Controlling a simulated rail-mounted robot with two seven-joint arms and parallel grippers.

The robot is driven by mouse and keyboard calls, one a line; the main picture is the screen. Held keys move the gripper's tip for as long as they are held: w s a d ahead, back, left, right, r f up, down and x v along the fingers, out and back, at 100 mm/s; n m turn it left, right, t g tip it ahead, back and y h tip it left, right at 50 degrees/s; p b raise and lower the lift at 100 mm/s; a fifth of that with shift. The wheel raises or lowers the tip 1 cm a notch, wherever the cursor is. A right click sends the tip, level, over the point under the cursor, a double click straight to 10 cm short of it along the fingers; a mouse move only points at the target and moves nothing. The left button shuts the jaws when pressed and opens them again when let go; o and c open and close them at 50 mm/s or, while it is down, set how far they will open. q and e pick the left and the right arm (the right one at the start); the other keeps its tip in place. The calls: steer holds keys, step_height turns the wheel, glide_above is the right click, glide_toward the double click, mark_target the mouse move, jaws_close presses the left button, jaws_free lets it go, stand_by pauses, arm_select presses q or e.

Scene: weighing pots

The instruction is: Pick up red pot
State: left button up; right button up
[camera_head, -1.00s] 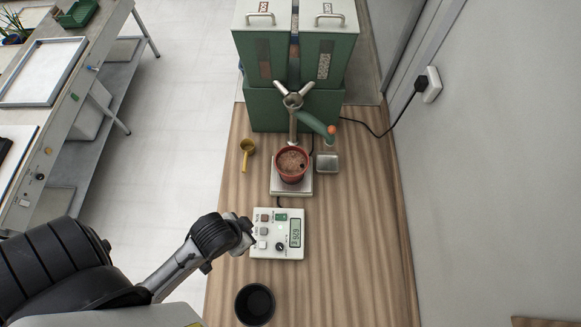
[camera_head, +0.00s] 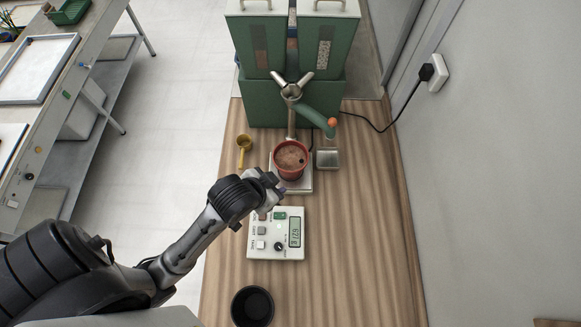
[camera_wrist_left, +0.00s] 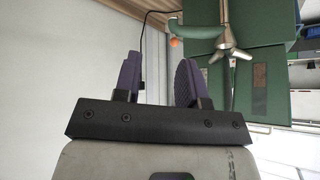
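The red pot (camera_head: 291,170) stands upright on the weighing plate (camera_head: 303,187), under the dispenser's spout, and is filled with brown soil with a small dark hole. My left gripper (camera_head: 276,186) is just in front of the pot and slightly to its left, above the near edge of the plate. In the left wrist view its two purple fingers (camera_wrist_left: 158,78) are apart with nothing between them. The pot does not show in that view. My right gripper is not in view.
A white control box (camera_head: 275,247) with a display sits in front of the plate. A black pot (camera_head: 252,306) stands nearer. A yellow scoop (camera_head: 243,146) lies left, a small metal tray (camera_head: 327,159) right. The green dispenser (camera_head: 290,95) rises behind, with its handle (camera_head: 315,119) near the pot.

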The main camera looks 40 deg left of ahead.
arm_select(q)
steer(key=w+d+r+m+t+b, duration=0.25)
steer(key=w+b, duration=0.55)
steer(key=w, duration=0.4)
steer(key=w+d+r+m+t+b, duration=0.2)
steer(key=w+r+m+b, duration=0.15)
steer(key=w+b, duration=0.6)
steer(key=n+g+y+b, duration=0.2)
steer(key=n+g, duration=0.7)
steer(key=g, duration=0.4)
glide_toward(291, 163)
steer(key=w+d, duration=0.1)
steer(key=d, duration=0.3)
steer(key=shift+a+f+b, duration=0.15)
steer(key=shift+f+b, duration=0.05)
steer(key=shift+f, duration=1.55)
steer(key=shift+a+f+b, duration=0.15)
steer(key=shift+f, duration=1.6)
